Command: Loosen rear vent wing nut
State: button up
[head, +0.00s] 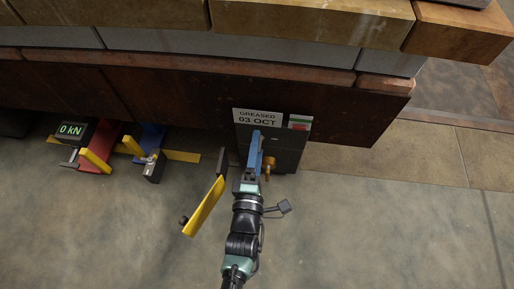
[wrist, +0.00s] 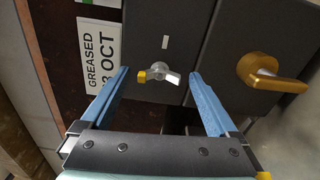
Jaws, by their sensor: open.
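The wing nut (wrist: 158,72) shows in the wrist view on a dark grey panel (wrist: 165,22). It has a silver hub, a yellow-tipped wing on the left and a silver wing on the right. A short white mark sits above it on the panel. My gripper (wrist: 158,74) is open, with one blue finger on each side of the nut in the picture. A gap shows between each finger and the nut, and whether the tips reach its depth I cannot tell. In the head view my gripper (head: 256,136) is in front of the dark box (head: 287,157), and the nut is hidden.
A brass handle (wrist: 268,76) sticks out right of the nut, close to the right finger. A "GREASED 03 OCT" label (head: 257,116) is above the box. A yellow bar (head: 205,207) stands left of my arm. A 0 kN display (head: 72,130) and tools are farther left.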

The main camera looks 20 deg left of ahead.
jog(key=shift+s, duration=0.1)
jog(key=p+v, duration=0.6)
jog(key=v, duration=0.6)
jog(key=shift+s, duration=0.4)
jog(key=shift+d, duration=0.15)
